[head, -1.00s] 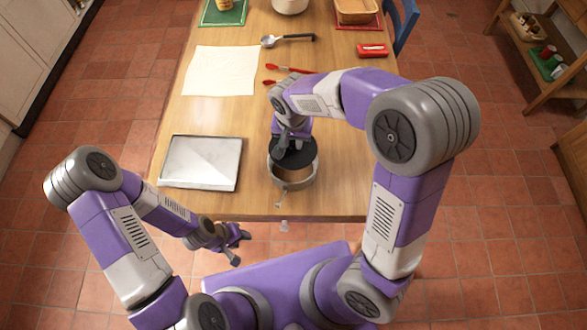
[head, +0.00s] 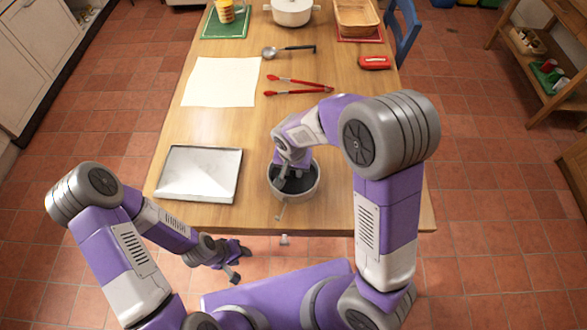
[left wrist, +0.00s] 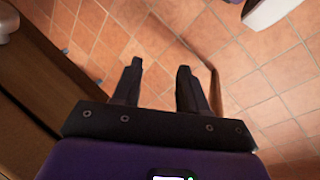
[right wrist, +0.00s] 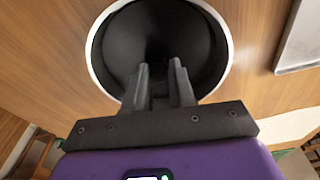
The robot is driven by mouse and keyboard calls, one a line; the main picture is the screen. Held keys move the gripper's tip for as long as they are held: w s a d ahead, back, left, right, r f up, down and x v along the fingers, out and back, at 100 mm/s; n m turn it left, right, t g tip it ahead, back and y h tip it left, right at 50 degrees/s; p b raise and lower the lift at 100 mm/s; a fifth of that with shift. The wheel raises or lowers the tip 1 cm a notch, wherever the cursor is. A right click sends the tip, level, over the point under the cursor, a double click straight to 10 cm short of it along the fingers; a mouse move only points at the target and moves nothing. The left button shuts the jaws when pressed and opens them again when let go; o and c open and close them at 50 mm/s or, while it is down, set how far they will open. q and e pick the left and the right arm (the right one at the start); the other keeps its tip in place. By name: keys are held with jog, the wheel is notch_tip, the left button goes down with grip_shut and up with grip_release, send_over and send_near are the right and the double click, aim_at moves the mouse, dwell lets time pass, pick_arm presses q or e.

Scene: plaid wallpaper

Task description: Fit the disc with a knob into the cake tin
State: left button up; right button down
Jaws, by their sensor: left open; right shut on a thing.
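The cake tin (head: 296,199) is round and grey and stands near the front edge of the wooden table. The dark disc (head: 302,184) lies inside its rim, below the top edge as far as I can see. In the right wrist view the black disc (right wrist: 195,48) fills the pale ring of the tin (right wrist: 91,62). My right gripper (right wrist: 159,65) is above it, shut on the disc's knob, which the fingers hide. Whether the disc touches the tin's bottom is unclear. My left gripper (left wrist: 159,66) is open and empty, over the floor in front of the table.
A grey square tray (head: 199,174) lies left of the tin. Behind are a white sheet (head: 221,82), red tongs (head: 298,86), a ladle (head: 290,50) and a red object (head: 374,62). The table right of the tin is clear.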

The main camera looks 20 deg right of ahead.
aim_at(292, 181)
jog(key=shift+f+b, duration=0.6)
jog(key=c, duration=0.9)
grip_release()
jog(key=shift+c, duration=0.2)
jog(key=shift+r, duration=0.15)
jog(key=shift+r+p, duration=0.25)
jog(key=shift+p, duration=0.15)
notch_tip(292, 181, up, 12)
jog(key=s+p, duration=0.1)
jog(key=p, duration=0.3)
jog(key=shift+a+r, duration=0.2)
jog(key=shift+a, duration=0.1)
jog(key=shift+s, duration=0.15)
